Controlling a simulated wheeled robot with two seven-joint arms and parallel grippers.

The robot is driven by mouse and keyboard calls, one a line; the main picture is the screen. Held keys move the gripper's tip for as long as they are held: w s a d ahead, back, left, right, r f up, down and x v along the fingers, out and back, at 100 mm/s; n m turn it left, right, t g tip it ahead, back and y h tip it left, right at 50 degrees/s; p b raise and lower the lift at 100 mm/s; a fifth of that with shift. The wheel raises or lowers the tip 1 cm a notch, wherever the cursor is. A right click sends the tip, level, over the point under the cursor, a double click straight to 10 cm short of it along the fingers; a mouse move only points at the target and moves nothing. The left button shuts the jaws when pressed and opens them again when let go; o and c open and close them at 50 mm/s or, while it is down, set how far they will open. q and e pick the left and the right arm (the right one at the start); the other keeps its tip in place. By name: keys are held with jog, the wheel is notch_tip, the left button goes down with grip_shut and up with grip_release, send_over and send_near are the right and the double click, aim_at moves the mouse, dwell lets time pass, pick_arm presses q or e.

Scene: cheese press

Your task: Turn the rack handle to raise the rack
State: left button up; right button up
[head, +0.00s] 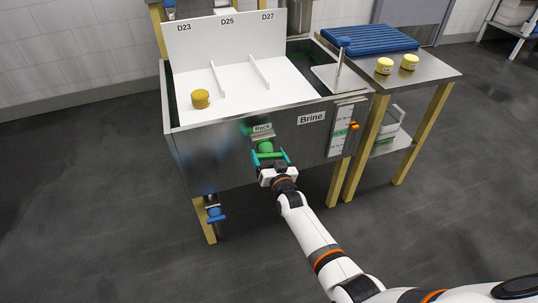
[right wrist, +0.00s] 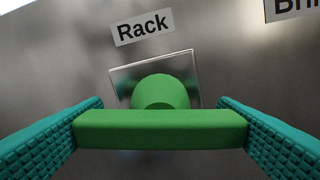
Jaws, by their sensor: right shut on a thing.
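The green rack handle (head: 265,147) sits on the front of the steel brine tank, just under the "Rack" label (head: 262,128). In the right wrist view its green crossbar (right wrist: 160,129) lies about level, with the round green hub behind it on a square metal plate (right wrist: 125,75). My right gripper (head: 270,157) is shut on the handle, with a teal finger at each end of the crossbar. The white rack (head: 230,88) with dividers is in the tank, marked D23, D25 and D27 on its back panel. My left gripper is not in view.
A yellow cheese (head: 200,99) stands on the rack's left section. A blue tap (head: 216,214) hangs below the tank. To the right, a steel table (head: 430,72) holds a blue slatted mat (head: 368,39) and two small yellow cheeses. A notice (head: 342,130) hangs on the tank front.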

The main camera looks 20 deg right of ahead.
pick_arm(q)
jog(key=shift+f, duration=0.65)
pick_arm(e)
jog(key=shift+f+n, duration=0.1)
jog(key=shift+n, duration=1.2)
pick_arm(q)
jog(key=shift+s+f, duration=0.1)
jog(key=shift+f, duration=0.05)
pick_arm(e)
jog(key=o, duration=0.9)
jog(key=shift+s, duration=0.1)
jog(key=shift+s+p, duration=0.3)
jog(key=shift+p, duration=0.05)
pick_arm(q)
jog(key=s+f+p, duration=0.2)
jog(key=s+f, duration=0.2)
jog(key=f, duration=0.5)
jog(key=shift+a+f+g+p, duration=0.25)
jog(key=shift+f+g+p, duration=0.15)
pick_arm(e)
jog(key=s, duration=1.1)
jog(key=shift+s+d, duration=0.15)
jog(key=shift+d, duration=0.05)
